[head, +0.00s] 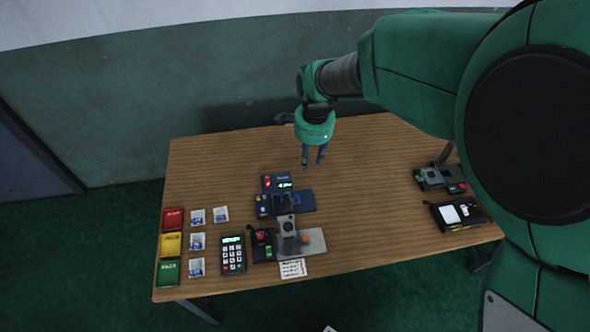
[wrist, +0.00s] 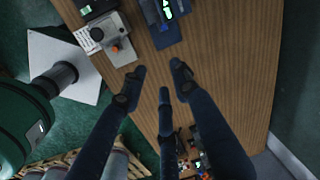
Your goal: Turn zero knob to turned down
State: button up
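My gripper (head: 313,160) hangs above the back middle of the table, its dark fingers apart and nothing between them. In the wrist view the spread fingers (wrist: 159,75) point at bare wood. The blue device with a lit green display (head: 284,186) stands below and left of the gripper; it also shows at the top of the wrist view (wrist: 167,14). A small red part (head: 267,181) is at its left. The grey device (head: 312,243) in front has an orange knob (head: 305,239). I cannot tell which part is the zero knob or how it is turned.
A keypad (head: 233,255) and a black box with a red button (head: 262,246) stand left of the grey device. Red, yellow and green boxes (head: 171,245) line the left edge. More devices (head: 440,178) stand at the right. The table's back middle is clear.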

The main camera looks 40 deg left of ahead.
jog(key=m+g+h+b, duration=0.1)
jog(key=b, duration=0.6)
send_over(263, 208)
notch_tip(263, 208, down, 14)
jog(key=shift+a+f, duration=0.25)
jog(key=shift+f, duration=0.1)
jog(key=f+b, duration=0.1)
jog(key=f, duration=0.5)
jog(key=f+b, duration=0.2)
jog(key=f, duration=0.5)
jog(key=shift+d+f, duration=0.2)
jog(key=shift+f, duration=0.1)
grip_shut()
